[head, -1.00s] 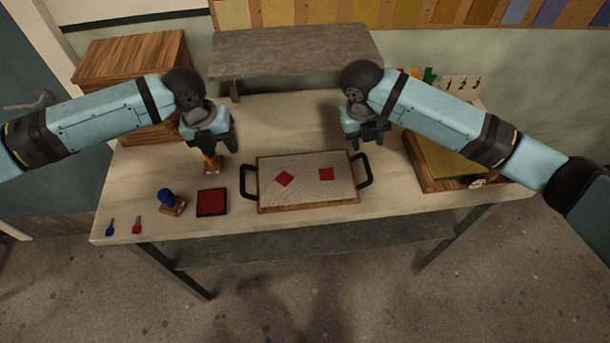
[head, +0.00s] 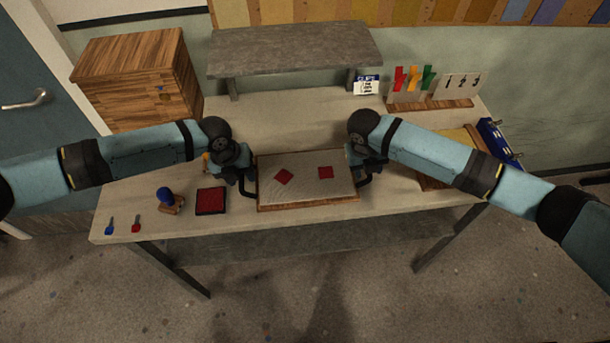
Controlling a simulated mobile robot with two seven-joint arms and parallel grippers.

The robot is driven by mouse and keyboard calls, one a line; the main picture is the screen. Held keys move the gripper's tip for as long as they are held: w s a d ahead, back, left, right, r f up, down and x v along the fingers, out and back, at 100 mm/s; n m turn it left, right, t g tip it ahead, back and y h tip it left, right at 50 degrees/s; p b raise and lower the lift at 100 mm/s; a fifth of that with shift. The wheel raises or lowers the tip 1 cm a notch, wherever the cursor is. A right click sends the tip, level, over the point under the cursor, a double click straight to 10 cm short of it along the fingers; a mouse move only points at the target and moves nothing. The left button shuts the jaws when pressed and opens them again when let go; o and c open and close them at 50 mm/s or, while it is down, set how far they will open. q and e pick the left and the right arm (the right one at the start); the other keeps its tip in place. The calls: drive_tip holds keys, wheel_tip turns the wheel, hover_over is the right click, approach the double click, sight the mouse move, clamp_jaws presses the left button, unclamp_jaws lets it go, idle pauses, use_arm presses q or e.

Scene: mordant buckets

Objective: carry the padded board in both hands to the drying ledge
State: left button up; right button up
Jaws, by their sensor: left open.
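The padded board (head: 305,192) lies flat on the table, a pale pad in a wooden frame with two red diamond or square patches on top and a dark handle at each end. The grey drying ledge (head: 295,55) stands raised on legs at the back of the table. My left gripper (head: 242,180) is open at the board's left handle, its wrist hiding much of that handle. My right gripper (head: 366,170) is at the right handle, which shows only partly below it. Its fingers are too small and hidden to tell open from shut.
A wooden drawer cabinet (head: 138,82) stands at back left. A red pad (head: 211,201), a blue-topped stamp (head: 167,198) and small blue and red tools lie left of the board. A rack of coloured tags (head: 414,78) is at back right. The table between board and ledge (head: 290,125) is clear.

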use_arm(q)
drive_tip(key=shift+d+f, duration=0.1)
drive_tip(key=shift+f, duration=0.3)
use_arm(e)
drive_tip(key=shift+d+f, duration=0.1)
drive_tip(key=shift+f, duration=0.35)
use_arm(q)
clamp_jaws()
use_arm(e)
clamp_jaws()
use_arm(q)
drive_tip(key=shift+r, duration=0.1)
use_arm(e)
drive_tip(key=shift+r, duration=0.15)
